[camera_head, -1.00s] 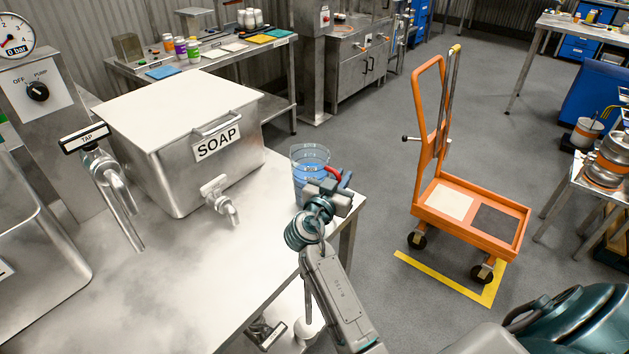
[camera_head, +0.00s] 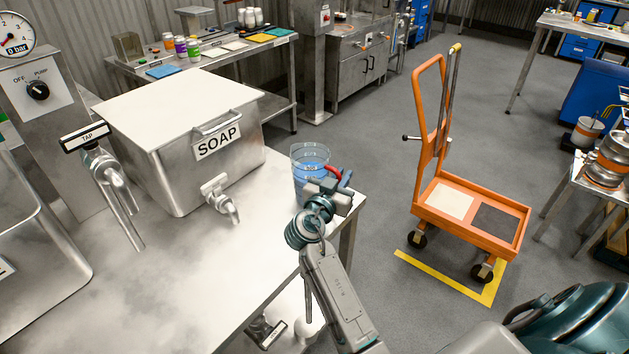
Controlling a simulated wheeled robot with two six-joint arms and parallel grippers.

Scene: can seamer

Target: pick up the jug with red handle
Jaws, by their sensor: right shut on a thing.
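The jug with red handle (camera_head: 309,160) is a clear, bluish jug with level marks, upright at the right end of the steel table (camera_head: 180,260). Its red handle (camera_head: 333,174) shows on its right side. My right gripper (camera_head: 332,183) reaches in from below and is shut on the handle. The gripper body hides the lower right part of the jug, so I cannot tell whether its base touches the table. My left gripper is not in view.
A steel SOAP tank (camera_head: 180,140) with a spout (camera_head: 222,200) stands left of the jug. A TAP spout (camera_head: 110,185) is further left. An orange trolley (camera_head: 470,215) stands on the floor to the right, inside yellow marking. Bare tabletop lies in front of the tank.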

